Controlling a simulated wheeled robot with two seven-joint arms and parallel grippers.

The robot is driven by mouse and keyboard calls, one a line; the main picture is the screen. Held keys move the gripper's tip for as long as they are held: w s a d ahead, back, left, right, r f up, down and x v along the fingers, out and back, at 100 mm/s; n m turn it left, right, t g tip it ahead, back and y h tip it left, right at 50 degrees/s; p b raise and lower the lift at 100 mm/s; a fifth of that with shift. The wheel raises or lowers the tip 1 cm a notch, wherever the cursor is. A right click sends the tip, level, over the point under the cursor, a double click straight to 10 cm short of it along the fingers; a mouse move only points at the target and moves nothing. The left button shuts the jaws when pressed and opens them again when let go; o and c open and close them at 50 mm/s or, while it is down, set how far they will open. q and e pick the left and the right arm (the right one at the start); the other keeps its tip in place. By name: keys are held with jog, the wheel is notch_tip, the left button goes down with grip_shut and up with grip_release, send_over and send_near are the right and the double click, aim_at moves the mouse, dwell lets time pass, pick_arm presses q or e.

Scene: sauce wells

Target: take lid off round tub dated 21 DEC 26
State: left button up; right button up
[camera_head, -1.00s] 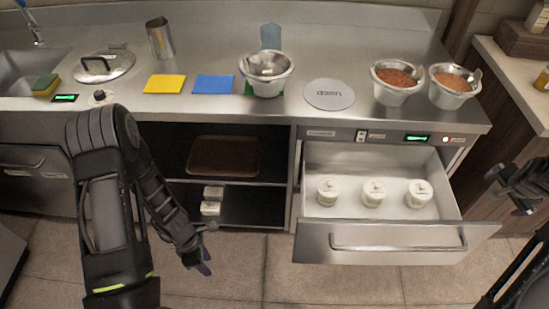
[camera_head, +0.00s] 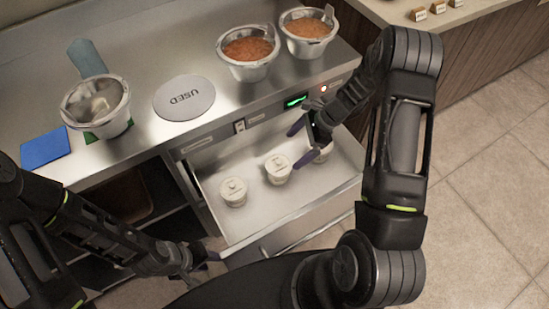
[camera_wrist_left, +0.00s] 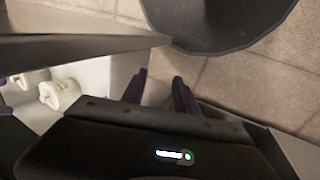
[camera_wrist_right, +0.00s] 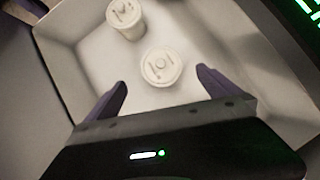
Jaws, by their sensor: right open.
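Three white round lidded tubs stand in the open drawer (camera_head: 222,218): a left tub (camera_head: 233,193), a middle tub (camera_head: 278,170) and a right tub (camera_head: 325,151), partly hidden by my right gripper. No date is readable on any. My right gripper (camera_head: 297,147) is open and empty above the drawer's right part. Its wrist view shows two tubs, the nearer (camera_wrist_right: 160,68) ahead of and between the fingers, apart from them, the other (camera_wrist_right: 126,20) further off. My left gripper (camera_wrist_left: 160,76) is partly open and empty, outside the drawer near its front left corner.
On the counter above stand a metal bowl (camera_head: 97,108), a round grey "USED" mat (camera_head: 184,97) and two metal pots of orange-red sauce (camera_head: 248,50) (camera_head: 307,27). A blue square (camera_head: 45,147) lies left. The mat is empty.

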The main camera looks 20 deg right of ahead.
aim_at(283, 164)
jog(key=shift+x, duration=1.35)
jog(key=p+x, duration=0.1)
jog(key=x, duration=0.4)
jog(key=shift+w+d+f+p, duration=0.1)
jog(key=shift+w+p, duration=0.05)
jog(key=shift+p, duration=0.2)
jog(key=shift+c, duration=0.4)
jog(key=c, duration=1.5)
grip_shut()
